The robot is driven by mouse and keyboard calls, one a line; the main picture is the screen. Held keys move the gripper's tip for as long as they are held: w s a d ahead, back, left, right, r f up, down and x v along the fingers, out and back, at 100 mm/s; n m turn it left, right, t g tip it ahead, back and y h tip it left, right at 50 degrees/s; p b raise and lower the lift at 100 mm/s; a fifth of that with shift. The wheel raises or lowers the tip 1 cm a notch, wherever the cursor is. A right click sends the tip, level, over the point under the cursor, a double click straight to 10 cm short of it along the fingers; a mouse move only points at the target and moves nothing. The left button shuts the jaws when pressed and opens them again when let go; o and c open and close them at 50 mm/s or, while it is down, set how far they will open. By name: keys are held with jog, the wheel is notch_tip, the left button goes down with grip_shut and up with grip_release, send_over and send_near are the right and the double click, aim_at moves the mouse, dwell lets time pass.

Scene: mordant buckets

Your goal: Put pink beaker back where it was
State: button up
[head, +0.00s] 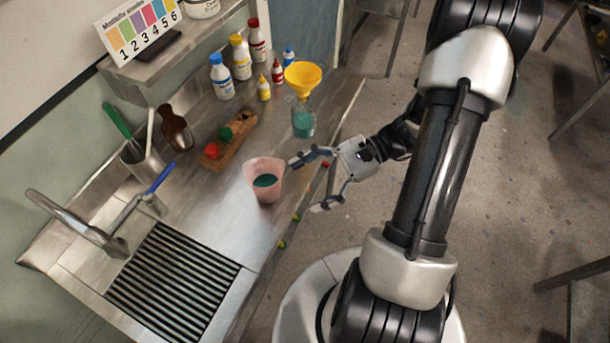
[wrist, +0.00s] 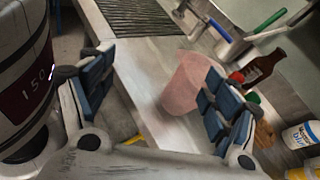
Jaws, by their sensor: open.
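My gripper (head: 310,184) is open and empty, just right of the beaker in the head view. One finger reaches close to the beaker's right side, and the other hangs past the counter edge. In the wrist view the pink beaker (wrist: 186,85) shows beyond the right finger, which partly covers it, so it is not between the fingers of my gripper (wrist: 150,100). I cannot tell whether that finger touches it.
A flask (head: 303,120) with a yellow funnel (head: 303,76) stands behind the beaker. A wooden rack (head: 232,143) with red and green stoppers lies behind left. A brown bottle (head: 176,130), a faucet (head: 75,222) and a drain grate (head: 172,284) are left. Several bottles (head: 240,58) stand at the back.

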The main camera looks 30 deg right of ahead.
jog(key=s+a+r+n+t+h, duration=0.1)
jog(key=s+a+r+n+h, duration=0.1)
jog(key=s+r+n+h, duration=0.2)
jog(key=s+a+r+n+t+h, duration=0.1)
jog(key=s+a+r+n+h, duration=0.2)
jog(key=r+n+h, duration=0.7)
notch_tip(320, 180, up, 4)
jog(key=s+n, duration=0.1)
jog(key=n, duration=0.2)
jog(key=shift+a+t, duration=0.35)
jog(key=shift+t, duration=0.05)
